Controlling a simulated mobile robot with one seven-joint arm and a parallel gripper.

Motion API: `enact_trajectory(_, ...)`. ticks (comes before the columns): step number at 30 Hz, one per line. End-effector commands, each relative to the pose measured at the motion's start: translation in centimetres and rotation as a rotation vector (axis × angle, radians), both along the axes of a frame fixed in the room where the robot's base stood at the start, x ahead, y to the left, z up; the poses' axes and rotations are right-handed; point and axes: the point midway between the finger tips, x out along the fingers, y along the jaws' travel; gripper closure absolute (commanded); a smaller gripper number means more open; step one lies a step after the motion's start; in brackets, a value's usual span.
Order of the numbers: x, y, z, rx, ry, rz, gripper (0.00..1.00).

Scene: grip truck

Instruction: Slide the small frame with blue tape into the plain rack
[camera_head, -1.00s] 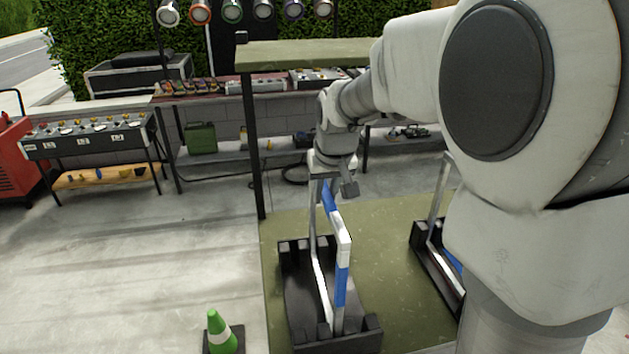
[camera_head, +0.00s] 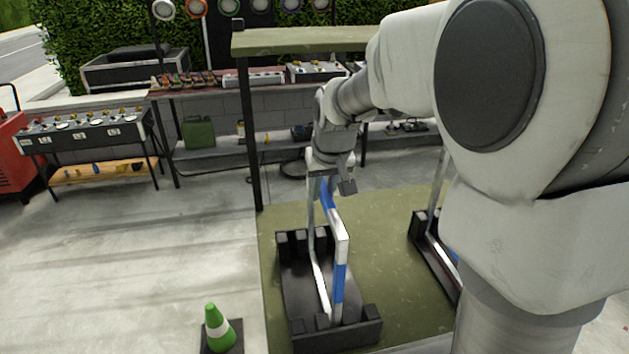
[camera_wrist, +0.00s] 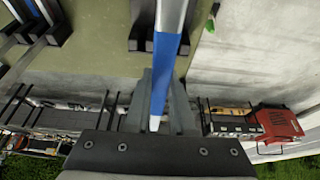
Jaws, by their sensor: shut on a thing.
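The small frame with blue tape (camera_head: 341,255) is a white metal frame with blue bands, standing upright in a black slotted rack (camera_head: 325,340) on the green truck bed. My gripper (camera_head: 326,180) is at the frame's far top end and is shut on it. In the wrist view the frame's blue-taped bar (camera_wrist: 163,70) runs between my fingers (camera_wrist: 161,115). The frame's lower edge is at the slots of this rack; how deep it sits I cannot tell. A second black rack (camera_head: 432,262) at right holds another frame with blue tape, partly hidden by my arm.
A green cone (camera_head: 217,326) stands on the floor at front left. A dark post (camera_head: 249,140) and a green shelf (camera_head: 300,40) rise behind the rack. Equipment tables (camera_head: 85,135) stand at the back left. The floor at left is clear.

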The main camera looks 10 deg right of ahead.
Motion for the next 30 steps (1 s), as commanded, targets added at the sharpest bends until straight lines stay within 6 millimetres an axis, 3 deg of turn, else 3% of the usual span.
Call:
enact_trajectory(4, 0.0, 0.0, -0.2, 0.0, -0.003, 0.0, 1.0)
enact_trajectory(5, 0.0, 0.0, -0.2, 0.0, -0.003, 0.0, 0.76)
enact_trajectory(9, 0.0, 0.0, -0.2, 0.0, -0.002, 0.0, 0.51)
enact_trajectory(11, 0.0, 0.0, -0.2, 0.0, -0.001, 0.0, 0.43)
enact_trajectory(22, -0.2, 0.0, 0.3, 0.0, -0.001, 0.0, 0.43)
enact_trajectory(26, -0.8, 0.0, 2.0, 0.0, -0.005, 0.0, 0.43)
enact_trajectory(30, -2.1, 0.0, 5.1, 0.0, -0.007, 0.0, 0.43)
